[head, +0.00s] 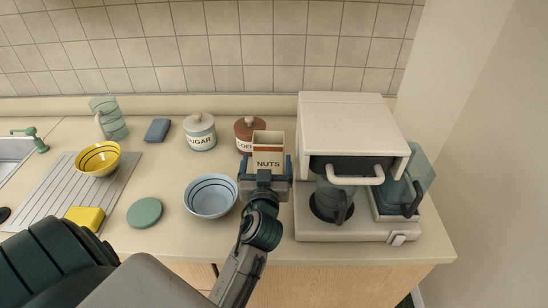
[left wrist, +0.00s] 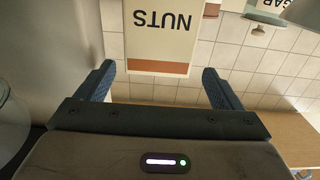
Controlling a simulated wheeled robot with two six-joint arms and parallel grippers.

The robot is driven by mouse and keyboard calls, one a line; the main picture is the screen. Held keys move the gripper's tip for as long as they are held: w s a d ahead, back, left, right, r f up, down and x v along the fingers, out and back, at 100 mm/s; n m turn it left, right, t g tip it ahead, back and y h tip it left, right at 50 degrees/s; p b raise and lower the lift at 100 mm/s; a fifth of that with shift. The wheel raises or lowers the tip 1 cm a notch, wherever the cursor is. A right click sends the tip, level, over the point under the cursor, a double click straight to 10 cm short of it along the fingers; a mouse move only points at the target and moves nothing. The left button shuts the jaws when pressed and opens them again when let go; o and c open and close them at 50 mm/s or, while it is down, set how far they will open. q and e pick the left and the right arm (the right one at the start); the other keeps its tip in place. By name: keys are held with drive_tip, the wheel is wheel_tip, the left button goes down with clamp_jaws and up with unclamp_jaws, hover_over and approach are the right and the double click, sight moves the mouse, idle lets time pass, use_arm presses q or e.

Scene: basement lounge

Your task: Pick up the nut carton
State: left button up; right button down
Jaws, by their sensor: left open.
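The nut carton (head: 268,157) is a cream box with brown bands and the word NUTS, open at the top. It stands upright on the counter in the head view, its lower part hidden behind my left gripper. My left gripper (head: 265,172) is open, with one blue finger on each side of the carton. In the left wrist view the carton (left wrist: 162,35) appears upside down, its near end between the tips of the open fingers (left wrist: 158,72). A gap shows on both sides there. My right gripper is not in view.
A coffee maker (head: 352,112) stands close on the right. A brown-lidded coffee canister (head: 243,139) is just behind the carton, and a blue bowl (head: 211,212) is close on the left. A sugar canister (head: 200,142) and green coaster (head: 145,212) are further left.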

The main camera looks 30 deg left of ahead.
sight(269, 136)
use_arm(q)
drive_tip(key=p+x, duration=0.1)
drive_tip(key=x, duration=0.3)
drive_tip(key=shift+s+a+r, duration=0.1)
drive_tip(key=shift+a+r, duration=0.05)
drive_tip(key=shift+w+a, duration=0.1)
drive_tip(key=shift+w, duration=0.2)
drive_tip(key=p, duration=0.1)
drive_tip(key=w, duration=0.1)
drive_tip(key=w+p, duration=0.1)
drive_tip(key=shift+w+a+r+p, duration=0.2)
drive_tip(key=shift+a+r+p, duration=0.15)
drive_tip(key=shift+a+r, duration=0.05)
drive_tip(key=shift+p+x, duration=0.4)
drive_tip(key=shift+x, duration=0.7)
drive_tip(key=shift+w+a+f, duration=0.2)
drive_tip(key=shift+f, duration=0.15)
drive_tip(key=shift+c, duration=0.7)
drive_tip(key=c, duration=1.1)
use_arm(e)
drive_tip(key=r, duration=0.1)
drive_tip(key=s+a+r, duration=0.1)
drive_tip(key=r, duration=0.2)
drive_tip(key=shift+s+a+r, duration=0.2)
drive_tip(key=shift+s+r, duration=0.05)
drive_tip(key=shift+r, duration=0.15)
